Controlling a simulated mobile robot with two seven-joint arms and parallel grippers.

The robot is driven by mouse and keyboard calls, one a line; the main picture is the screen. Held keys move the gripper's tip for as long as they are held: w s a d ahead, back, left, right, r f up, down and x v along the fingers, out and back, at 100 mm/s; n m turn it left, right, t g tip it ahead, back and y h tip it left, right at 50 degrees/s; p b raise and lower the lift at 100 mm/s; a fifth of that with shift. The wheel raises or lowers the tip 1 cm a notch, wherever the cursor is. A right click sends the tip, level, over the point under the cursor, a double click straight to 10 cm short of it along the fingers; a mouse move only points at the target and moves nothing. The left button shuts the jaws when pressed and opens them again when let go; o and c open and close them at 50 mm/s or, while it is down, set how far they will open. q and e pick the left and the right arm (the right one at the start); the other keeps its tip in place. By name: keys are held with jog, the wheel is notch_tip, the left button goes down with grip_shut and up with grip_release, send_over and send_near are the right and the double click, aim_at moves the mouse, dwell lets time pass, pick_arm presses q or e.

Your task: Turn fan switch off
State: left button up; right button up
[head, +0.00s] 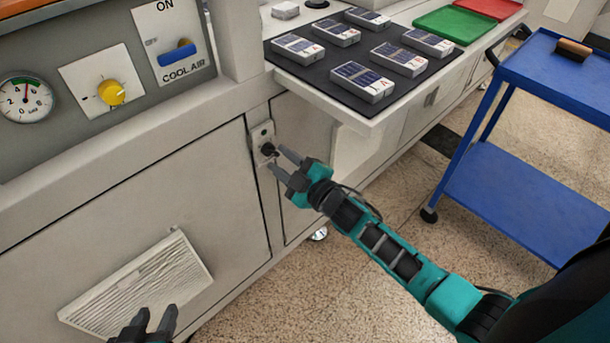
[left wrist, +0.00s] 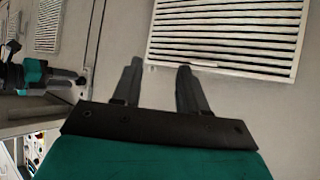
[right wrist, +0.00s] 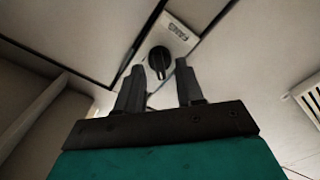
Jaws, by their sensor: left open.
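A black rotary knob (head: 268,149) sits on a narrow light plate on the cabinet front, below the counter. My left gripper (head: 156,313) is open and empty, low in front of a vent grille (head: 142,285).
A panel at upper left holds a gauge (head: 26,99), a yellow knob (head: 111,92) and a blue COOL AIR handle (head: 176,53) near the word ON. The counter ledge (head: 345,118) with several packs on a black mat (head: 298,76) juts out above. A blue cart (head: 520,195) stands right.

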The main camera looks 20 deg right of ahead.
jog(key=p+v, duration=0.1)
jog(key=v, duration=1)
jog(key=shift+s, duration=0.25)
jog(key=shift+d+r, duration=0.1)
